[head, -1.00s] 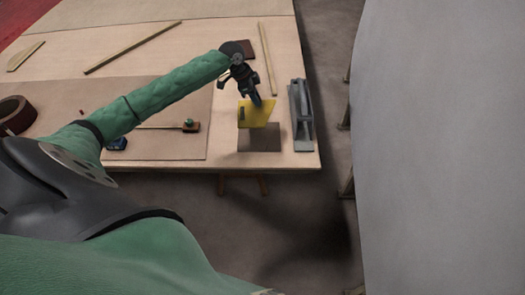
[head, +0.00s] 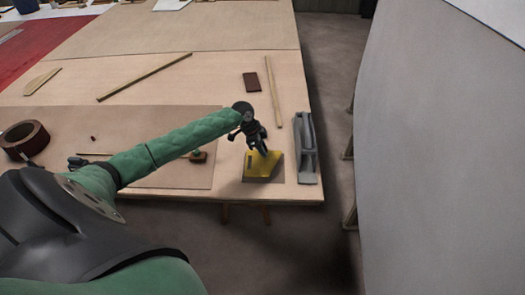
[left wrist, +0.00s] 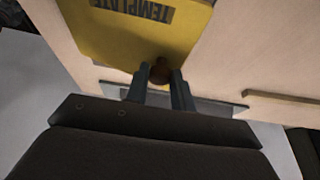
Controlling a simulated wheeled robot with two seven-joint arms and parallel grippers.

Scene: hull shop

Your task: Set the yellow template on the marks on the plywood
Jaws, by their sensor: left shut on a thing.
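The yellow template (head: 262,166) is over the near right part of the pale plywood (head: 229,180). It also shows in the left wrist view (left wrist: 130,32), with dark lettering on it. My left gripper (head: 262,149) is above it; in the left wrist view its fingers (left wrist: 160,82) are shut on the template's brown knob (left wrist: 160,68). A darker patch (head: 262,182) shows just below the template's near edge; I cannot tell if it is shadow or marking. I cannot tell whether the template touches the plywood. No marks can be made out. My right gripper is not in view.
A brown block (head: 251,82) and a thin wood strip (head: 273,92) lie farther back. A brown sheet (head: 120,130) and a tape roll (head: 24,139) are to the left.

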